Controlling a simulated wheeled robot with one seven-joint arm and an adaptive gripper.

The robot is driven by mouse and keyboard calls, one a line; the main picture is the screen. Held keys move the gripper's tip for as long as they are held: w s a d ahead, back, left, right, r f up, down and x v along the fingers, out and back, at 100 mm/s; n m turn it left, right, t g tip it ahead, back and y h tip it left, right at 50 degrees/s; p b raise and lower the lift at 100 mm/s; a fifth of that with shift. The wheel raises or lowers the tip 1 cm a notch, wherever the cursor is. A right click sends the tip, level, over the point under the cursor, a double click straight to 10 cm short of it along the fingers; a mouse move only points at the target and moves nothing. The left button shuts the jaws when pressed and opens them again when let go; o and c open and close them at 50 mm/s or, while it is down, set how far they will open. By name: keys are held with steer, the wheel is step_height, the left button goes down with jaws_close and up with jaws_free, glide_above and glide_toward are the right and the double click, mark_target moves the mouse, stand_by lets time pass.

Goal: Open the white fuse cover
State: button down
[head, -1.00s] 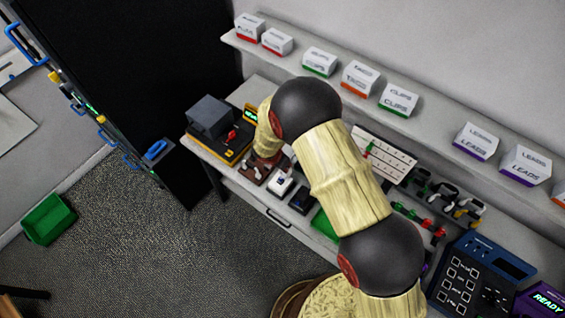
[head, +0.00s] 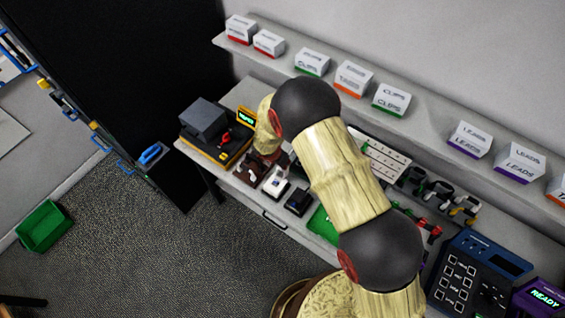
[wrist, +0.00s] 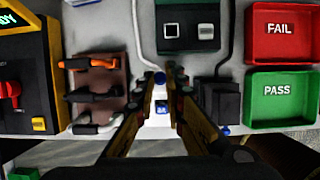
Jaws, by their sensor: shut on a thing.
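The white fuse cover (wrist: 161,94), with blue details, lies between my fingertips in the wrist view. My gripper (wrist: 161,80) is shut on it, one finger along each side. The fingers hide part of its sides, and I cannot tell how far it is raised. In the head view a small white unit (head: 276,184) sits at the bench's front edge, below my arm. My arm hides most of the gripper there.
Left of the cover is a brown rack (wrist: 98,85) with orange, black and white clips, then a yellow tester (wrist: 28,75). A black block (wrist: 220,103) stands close at right. Red FAIL (wrist: 280,32) and green PASS (wrist: 283,97) trays lie further right.

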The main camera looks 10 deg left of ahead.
steer(key=c, duration=1.8)
jaws_free()
steer(key=v, duration=1.2)
